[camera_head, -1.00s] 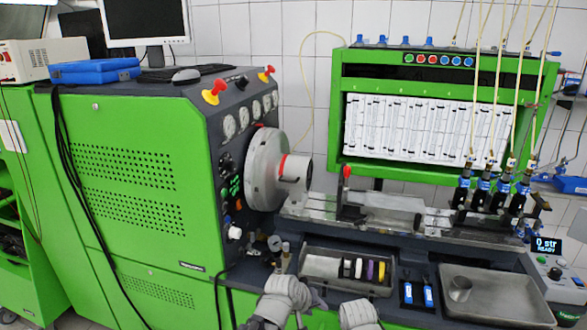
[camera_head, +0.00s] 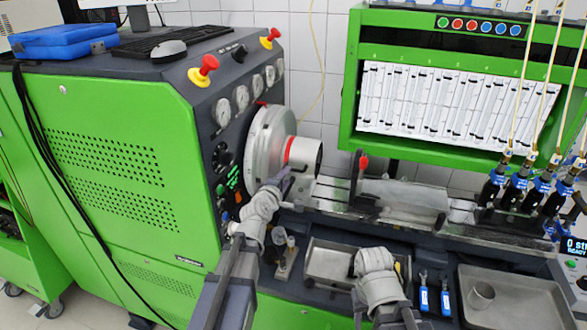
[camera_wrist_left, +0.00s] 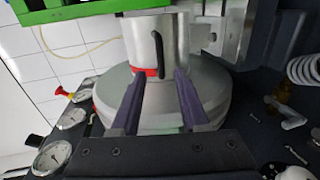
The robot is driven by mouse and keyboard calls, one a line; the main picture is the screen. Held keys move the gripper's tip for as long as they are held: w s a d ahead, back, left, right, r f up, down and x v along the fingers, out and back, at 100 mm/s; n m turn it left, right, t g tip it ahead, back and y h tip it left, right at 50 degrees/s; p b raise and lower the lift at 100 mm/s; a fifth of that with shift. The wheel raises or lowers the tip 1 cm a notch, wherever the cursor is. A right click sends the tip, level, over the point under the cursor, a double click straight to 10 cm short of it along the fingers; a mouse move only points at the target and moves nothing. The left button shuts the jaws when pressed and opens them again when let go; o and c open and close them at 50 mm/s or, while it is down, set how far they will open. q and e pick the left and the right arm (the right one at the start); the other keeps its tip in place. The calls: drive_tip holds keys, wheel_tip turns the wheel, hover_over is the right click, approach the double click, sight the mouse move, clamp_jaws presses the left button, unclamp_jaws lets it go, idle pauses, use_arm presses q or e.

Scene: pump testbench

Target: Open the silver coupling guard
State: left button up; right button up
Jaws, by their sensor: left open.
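The silver coupling guard (camera_head: 305,158) is a cylinder with a red band in front of a wide round silver flange (camera_head: 264,140) on the green bench's dark panel. In the left wrist view the guard (camera_wrist_left: 140,35) shows a black bar handle (camera_wrist_left: 158,48) on its side. My left gripper (camera_head: 284,180) is at the guard's lower front. In the left wrist view its fingers (camera_wrist_left: 160,78) are open, pointing at the guard with the handle ahead, between their lines. Nothing is between them. My right wrist shows over the tray; its fingers cannot be made out.
A metal tray (camera_head: 325,262) lies below the guard, partly covered by my right arm. A rail with a clear cover (camera_head: 405,195) and a red-knobbed lever (camera_head: 362,163) stands right of the guard. Gauges (camera_head: 222,112) line the panel. Injectors (camera_head: 518,188) stand far right.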

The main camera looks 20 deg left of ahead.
sight(293, 170)
use_arm(q)
drive_tip(key=b+x, duration=0.1)
drive_tip(key=x, duration=0.6)
drive_tip(key=shift+w+f, duration=0.2)
drive_tip(key=shift+w, duration=0.1)
clamp_jaws()
drive_tip(key=shift+s, duration=0.1)
idle(1.0)
